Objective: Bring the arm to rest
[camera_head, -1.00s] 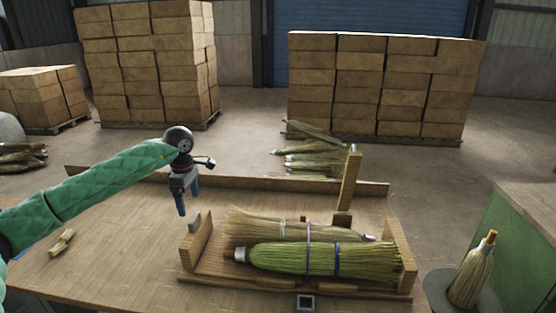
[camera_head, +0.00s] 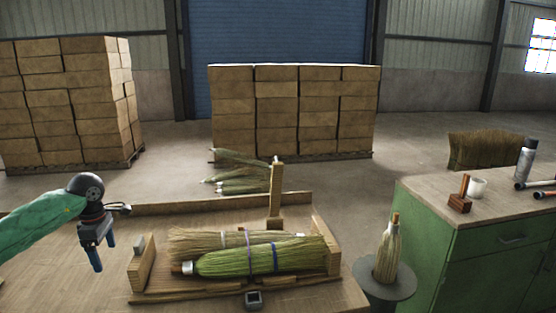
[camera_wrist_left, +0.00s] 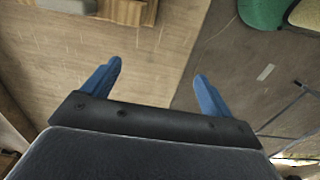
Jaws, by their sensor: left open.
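My left arm (camera_head: 38,229), in a green sleeve, comes in from the left in the head view. My left gripper (camera_head: 98,258) hangs above the left part of the wooden table, left of the wooden cradle, with its blue fingers pointing down. In the left wrist view the two blue fingers (camera_wrist_left: 157,88) stand wide apart with nothing between them. My right gripper is not in view.
A green cabinet (camera_head: 440,240) stands at the right, with a wooden block, a white cup (camera_head: 477,186) and a spray can (camera_head: 526,158) on top. A small broom (camera_head: 388,252) stands on a round grey stand. Box stacks (camera_head: 295,110) stand behind. The table left of the cradle is clear.

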